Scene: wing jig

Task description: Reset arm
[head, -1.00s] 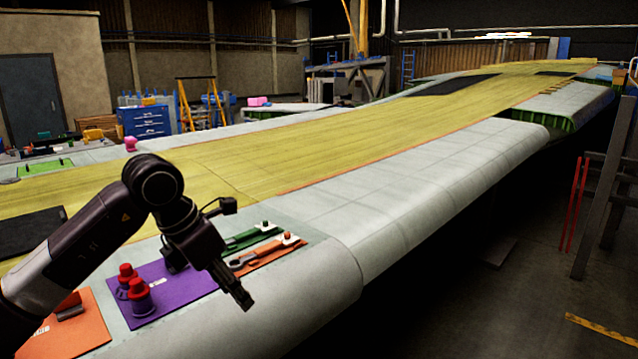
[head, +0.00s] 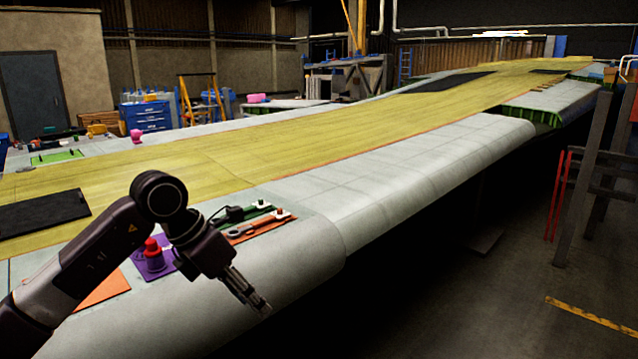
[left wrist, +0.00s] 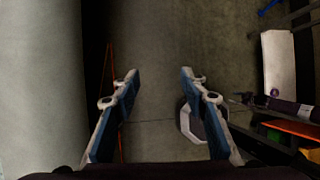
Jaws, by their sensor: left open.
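My left arm comes in from the left in the head view. Its gripper (head: 258,303) hangs over the rounded front edge of the wing (head: 310,245), pointing down and to the right. In the left wrist view the two fingers (left wrist: 157,88) stand wide apart with nothing between them, above the dark floor. The pale wing edge also fills the left side of the left wrist view (left wrist: 40,80). My right gripper is not in view.
On the wing beside my arm lie a purple mat (head: 150,268) with a red-topped item (head: 152,250), an orange mat (head: 100,292), and green and orange tool holders (head: 262,228). Red posts (head: 558,195) stand at the right. The floor (head: 470,310) before the wing looks open.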

